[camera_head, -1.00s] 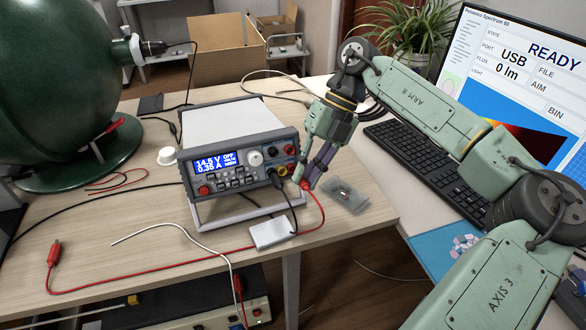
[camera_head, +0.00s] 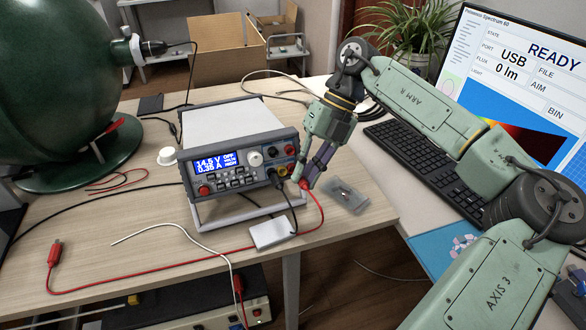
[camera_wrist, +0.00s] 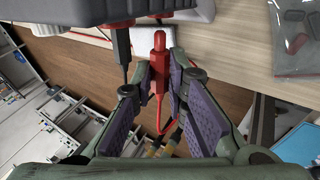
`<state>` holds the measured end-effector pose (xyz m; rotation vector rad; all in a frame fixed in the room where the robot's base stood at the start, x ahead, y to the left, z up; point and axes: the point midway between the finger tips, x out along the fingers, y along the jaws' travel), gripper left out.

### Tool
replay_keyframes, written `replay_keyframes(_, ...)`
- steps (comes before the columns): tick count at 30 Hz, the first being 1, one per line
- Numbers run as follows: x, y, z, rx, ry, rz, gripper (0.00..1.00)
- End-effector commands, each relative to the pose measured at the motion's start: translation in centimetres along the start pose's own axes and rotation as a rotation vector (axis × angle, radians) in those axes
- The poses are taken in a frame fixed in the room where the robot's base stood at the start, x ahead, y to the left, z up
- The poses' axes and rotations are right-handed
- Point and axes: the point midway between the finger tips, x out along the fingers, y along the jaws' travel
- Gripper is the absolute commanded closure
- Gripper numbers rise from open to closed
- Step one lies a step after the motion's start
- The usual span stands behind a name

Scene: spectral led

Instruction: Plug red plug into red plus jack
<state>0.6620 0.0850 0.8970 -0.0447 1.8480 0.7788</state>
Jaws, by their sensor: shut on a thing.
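The red plug (camera_wrist: 159,72) is between the fingers of my gripper (camera_wrist: 160,82), its tip pointing up in the wrist view. My gripper (camera_head: 308,182) is shut on the plug, close in front of the right side of the power supply (camera_head: 235,140). In the head view the red plug (camera_head: 305,185) shows at the fingertips, with its red lead running down and left. A red jack (camera_head: 290,166) is on the panel just left of the fingers. In the wrist view the plug tip looks apart from the panel; the red jack's opening cannot be made out there.
A black plug (camera_wrist: 121,48) sits in the panel left of the red plug. A white box (camera_head: 272,232) lies in front of the supply. A clear bag (camera_head: 346,196) lies right of the gripper. A keyboard (camera_head: 430,165) and monitor (camera_head: 525,90) stand at the right.

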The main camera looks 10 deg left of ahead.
Motion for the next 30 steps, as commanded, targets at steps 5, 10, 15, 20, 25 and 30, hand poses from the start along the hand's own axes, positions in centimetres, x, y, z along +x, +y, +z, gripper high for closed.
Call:
replay_keyframes(5, 0.0, 0.0, 0.7, 0.0, 0.0, 0.0, 1.0)
replay_keyframes(10, 0.0, 0.0, 1.3, 0.001, 0.0, 0.0, 1.0)
replay_keyframes(15, 0.0, 0.0, 1.9, 0.001, 0.0, 0.0, 1.0)
replay_keyframes(20, 0.0, 0.0, 1.9, 0.0, -0.001, 0.0, 1.0)
replay_keyframes(25, 0.0, 0.1, 2.0, 0.0, -0.002, 0.001, 1.0)
replay_keyframes(30, 0.0, 0.1, 2.0, 0.0, -0.003, 0.001, 1.0)
